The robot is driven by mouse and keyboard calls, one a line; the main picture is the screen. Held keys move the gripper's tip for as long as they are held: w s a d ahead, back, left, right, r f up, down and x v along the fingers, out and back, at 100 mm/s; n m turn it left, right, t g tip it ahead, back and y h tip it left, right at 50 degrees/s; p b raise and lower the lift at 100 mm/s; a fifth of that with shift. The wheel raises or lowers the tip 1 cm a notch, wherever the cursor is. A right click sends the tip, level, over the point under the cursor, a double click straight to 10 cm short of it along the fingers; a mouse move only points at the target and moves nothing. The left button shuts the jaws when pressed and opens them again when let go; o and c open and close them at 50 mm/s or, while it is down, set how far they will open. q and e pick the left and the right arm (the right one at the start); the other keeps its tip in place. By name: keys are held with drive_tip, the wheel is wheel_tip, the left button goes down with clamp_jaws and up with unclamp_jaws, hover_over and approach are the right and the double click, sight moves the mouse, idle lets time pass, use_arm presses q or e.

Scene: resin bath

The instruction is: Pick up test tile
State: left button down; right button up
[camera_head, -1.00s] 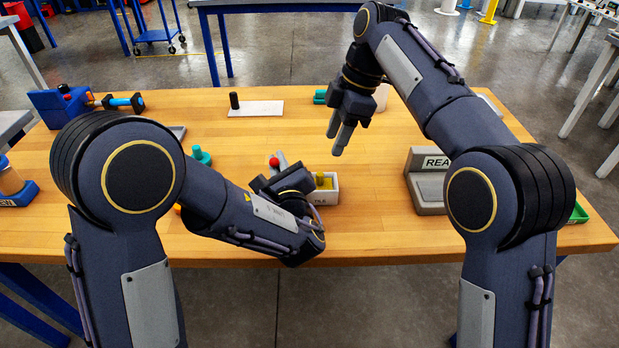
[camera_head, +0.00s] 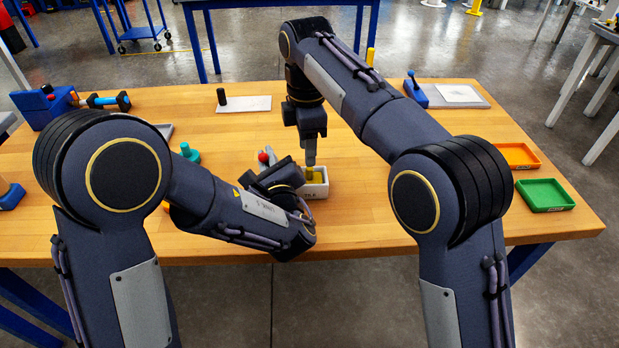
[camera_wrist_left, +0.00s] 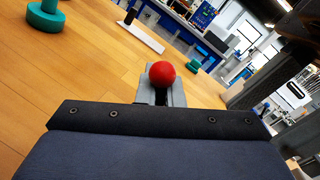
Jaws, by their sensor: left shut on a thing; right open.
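A white box (camera_head: 318,190) with partly legible lettering stands near the table's front middle, with a yellow piece (camera_head: 314,173) in it. I cannot tell for sure whether this yellow piece is the test tile. My right gripper (camera_head: 310,160) is open and points down at the yellow piece, close above it; touching or not is unclear. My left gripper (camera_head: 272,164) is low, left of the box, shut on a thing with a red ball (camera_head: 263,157). The ball also shows at the grey fingers in the left wrist view (camera_wrist_left: 162,74); the rest of that thing is hidden.
A teal knob (camera_head: 190,153) stands left of my left gripper. A white plate (camera_head: 250,104) with a black peg lies at the back. Orange (camera_head: 516,156) and green (camera_head: 545,195) trays lie at the right. My right arm hides part of the table's right half.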

sight(310, 175)
drive_tip(key=shift+d+f, duration=0.15)
drive_tip(key=shift+f, duration=1.2)
drive_tip(key=shift+d+f, duration=0.1)
drive_tip(key=shift+f, duration=1.2)
clamp_jaws()
